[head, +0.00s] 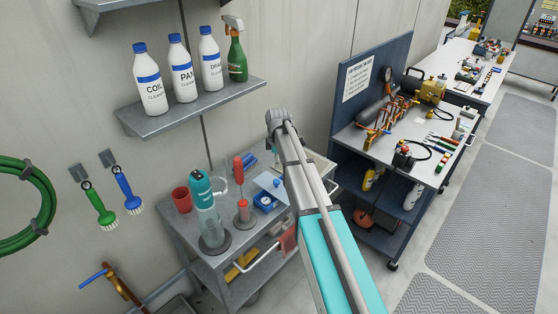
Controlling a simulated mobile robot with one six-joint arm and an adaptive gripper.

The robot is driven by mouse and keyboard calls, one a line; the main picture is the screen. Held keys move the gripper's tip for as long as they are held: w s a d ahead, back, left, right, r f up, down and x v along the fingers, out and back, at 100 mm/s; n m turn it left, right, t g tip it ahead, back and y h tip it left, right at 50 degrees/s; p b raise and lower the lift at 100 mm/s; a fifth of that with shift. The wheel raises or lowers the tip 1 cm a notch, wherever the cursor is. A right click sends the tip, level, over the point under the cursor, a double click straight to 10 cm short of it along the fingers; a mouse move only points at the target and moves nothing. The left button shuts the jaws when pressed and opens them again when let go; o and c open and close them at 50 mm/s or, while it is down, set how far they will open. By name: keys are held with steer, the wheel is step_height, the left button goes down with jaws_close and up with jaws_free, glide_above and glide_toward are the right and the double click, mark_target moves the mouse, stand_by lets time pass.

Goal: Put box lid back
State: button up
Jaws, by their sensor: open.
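A small blue box (265,203) sits on the top of the grey cart (187,232), beside my arm. Just behind it is a flat pale blue-white panel (267,181), which may be its lid or an open part of it. I cannot tell whether the two touch. My arm reaches up and away from the front right, and its far joint stands over the back of the cart by the wall.
On the cart, a red cup (182,200), a teal bottle (201,190) and a red-handled tool (239,178) stand left of the box. A wall shelf (190,108) with several bottles hangs above.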

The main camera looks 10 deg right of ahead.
steer(key=shift+r+p, duration=0.5)
steer(key=shift+r, duration=0.25)
steer(key=s+m, duration=1.6)
steer(key=s, duration=1.3)
steer(key=shift+d, duration=0.4)
step_height(320, 180, down, 3)
steer(key=b, duration=0.3)
steer(key=shift+f, duration=0.15)
